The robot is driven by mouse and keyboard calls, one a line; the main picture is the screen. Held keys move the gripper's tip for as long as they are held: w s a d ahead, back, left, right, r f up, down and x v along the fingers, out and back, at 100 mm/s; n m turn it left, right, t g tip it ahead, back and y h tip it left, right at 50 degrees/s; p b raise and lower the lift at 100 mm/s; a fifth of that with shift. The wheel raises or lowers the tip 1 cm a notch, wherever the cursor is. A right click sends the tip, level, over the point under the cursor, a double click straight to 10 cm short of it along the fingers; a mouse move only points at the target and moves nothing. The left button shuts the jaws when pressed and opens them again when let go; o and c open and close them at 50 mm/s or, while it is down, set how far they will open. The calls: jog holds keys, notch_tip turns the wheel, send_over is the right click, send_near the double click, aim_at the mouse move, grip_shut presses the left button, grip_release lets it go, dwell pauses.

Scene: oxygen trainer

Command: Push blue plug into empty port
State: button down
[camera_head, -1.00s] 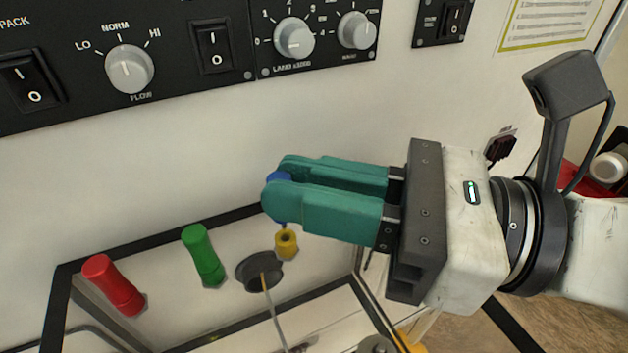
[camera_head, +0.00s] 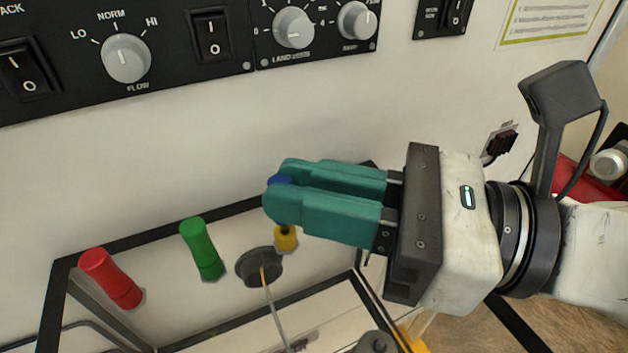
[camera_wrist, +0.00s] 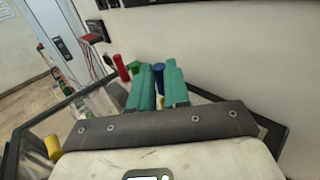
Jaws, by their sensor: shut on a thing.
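My gripper (camera_head: 281,186) has two teal fingers and is shut on the blue plug (camera_head: 279,180). Only a small blue part shows between the fingertips in the head view; the rest is hidden. In the wrist view the blue plug (camera_wrist: 158,70) shows between the fingertips (camera_wrist: 159,68). The yellow port (camera_head: 286,240) is just below the fingertips, its top partly hidden by the near finger. I cannot tell whether the plug touches it. A green plug (camera_head: 202,248) and a red plug (camera_head: 110,278) stand to the left in the panel.
A dark round fitting (camera_head: 258,268) with a thin tube lies left of and below the yellow port. The black control panel (camera_head: 170,70) with knobs and switches is above. The white wall between is clear. A yellow cylinder (camera_wrist: 52,147) is at the wrist view's left.

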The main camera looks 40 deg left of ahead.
jog(key=shift+f+b, duration=0.3)
jog(key=shift+f, duration=0.55)
jog(key=c, duration=1)
grip_release()
jog(key=shift+r, duration=0.1)
jog(key=b+v, duration=0.3)
jog(key=v, duration=0.8)
jog(key=shift+a, duration=0.1)
